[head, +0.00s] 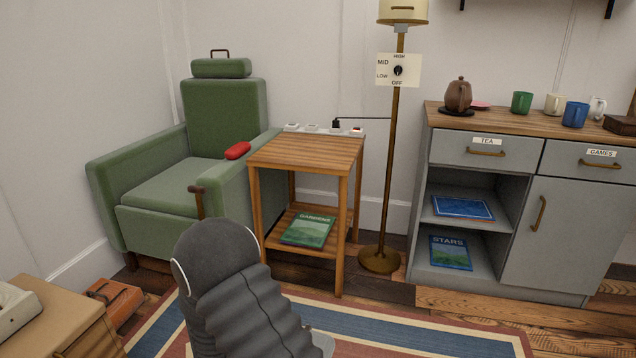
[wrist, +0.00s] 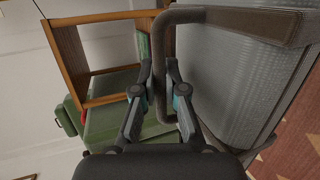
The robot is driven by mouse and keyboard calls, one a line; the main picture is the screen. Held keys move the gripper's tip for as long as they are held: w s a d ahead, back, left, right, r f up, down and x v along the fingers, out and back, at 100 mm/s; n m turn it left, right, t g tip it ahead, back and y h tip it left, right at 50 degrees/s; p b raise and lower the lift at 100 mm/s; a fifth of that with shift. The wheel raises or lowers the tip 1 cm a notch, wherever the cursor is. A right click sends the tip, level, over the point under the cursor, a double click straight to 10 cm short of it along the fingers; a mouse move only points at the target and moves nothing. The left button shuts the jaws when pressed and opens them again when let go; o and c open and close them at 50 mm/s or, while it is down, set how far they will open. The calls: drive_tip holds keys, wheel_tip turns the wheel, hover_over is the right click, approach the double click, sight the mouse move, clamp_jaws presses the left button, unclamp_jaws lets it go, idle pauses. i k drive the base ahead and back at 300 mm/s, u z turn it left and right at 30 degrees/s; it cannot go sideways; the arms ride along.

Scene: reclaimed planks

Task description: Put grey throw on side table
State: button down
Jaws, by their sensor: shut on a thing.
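In the wrist view my gripper (wrist: 160,78) is closed around the dark handle of the grey throw (wrist: 222,75). The throw has a ribbed, woven look and fills the right of that view. My gripper is out of sight in the head view, behind my arm. The wooden side table (head: 305,151) stands in the middle of the head view, beside the green armchair. Its top is bare apart from a white socket strip at the back edge. It also shows tilted at the upper left of the wrist view (wrist: 68,62).
A green book (head: 308,230) lies on the table's lower shelf. The green armchair (head: 165,187), with a red thing (head: 237,151) on its arm, stands left. A brass floor lamp (head: 391,170) and grey cabinet (head: 565,205) stand right. A striped rug (head: 400,335) covers the floor in front.

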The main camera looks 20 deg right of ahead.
sight(309, 149)
drive_tip(key=u, duration=0.05)
drive_tip(key=k, duration=0.65)
drive_tip(key=z, duration=1)
drive_tip(key=i, duration=1.4)
drive_tip(key=u, duration=0.3)
